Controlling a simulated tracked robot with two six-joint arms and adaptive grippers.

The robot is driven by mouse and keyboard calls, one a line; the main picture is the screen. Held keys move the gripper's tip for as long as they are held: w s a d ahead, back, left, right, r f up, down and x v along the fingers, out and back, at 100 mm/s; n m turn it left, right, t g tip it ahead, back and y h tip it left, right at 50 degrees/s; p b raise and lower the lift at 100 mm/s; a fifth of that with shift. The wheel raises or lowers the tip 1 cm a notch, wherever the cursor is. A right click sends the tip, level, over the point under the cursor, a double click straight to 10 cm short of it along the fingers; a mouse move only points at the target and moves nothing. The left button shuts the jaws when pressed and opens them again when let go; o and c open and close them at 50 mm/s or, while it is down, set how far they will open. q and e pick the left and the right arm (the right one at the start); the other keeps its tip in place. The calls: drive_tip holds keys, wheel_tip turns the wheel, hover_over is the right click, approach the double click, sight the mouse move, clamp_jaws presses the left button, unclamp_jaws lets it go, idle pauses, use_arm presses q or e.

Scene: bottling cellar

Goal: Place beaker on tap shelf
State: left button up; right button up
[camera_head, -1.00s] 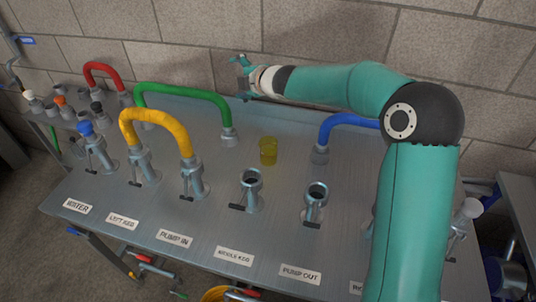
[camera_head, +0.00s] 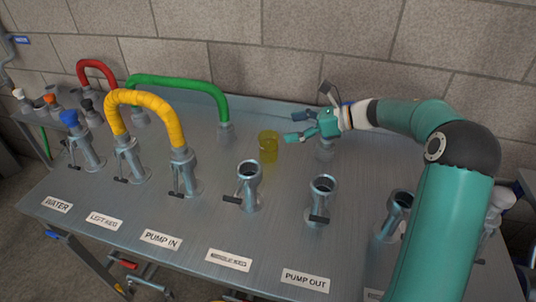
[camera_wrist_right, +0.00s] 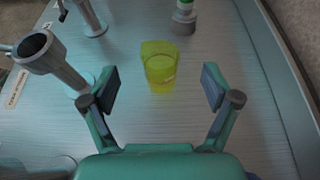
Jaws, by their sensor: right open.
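A yellow see-through beaker (camera_head: 268,149) stands upright on the grey metal bench top (camera_head: 225,215), behind the open pipe above the middle keg label. My right gripper (camera_head: 306,113) is just right of the beaker, open and empty, with its fingers pointing left towards it. In the right wrist view the beaker (camera_wrist_right: 159,70) stands ahead of and between the two spread fingers (camera_wrist_right: 161,87), apart from both. I cannot pick out a tap shelf for sure. My left gripper is not in view.
Yellow (camera_head: 150,103), green (camera_head: 180,82) and red (camera_head: 95,68) hoses arch left of the beaker. Open pipes stand in front, at the middle keg label (camera_head: 248,184) and pump out label (camera_head: 320,198). A block wall (camera_head: 240,30) closes the back.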

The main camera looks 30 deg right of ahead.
sight(277, 147)
wheel_tip(277, 147, down, 7)
drive_tip(key=shift+x, duration=1.1)
drive_tip(key=shift+r+x, duration=0.1)
drive_tip(key=shift+x, duration=1.25)
drive_tip(key=shift+r+x, duration=0.15)
drive_tip(key=shift+x, duration=1.15)
drive_tip(key=c, duration=1.4)
drive_tip(key=shift+o, duration=0.2)
drive_tip(key=shift+r, duration=0.1)
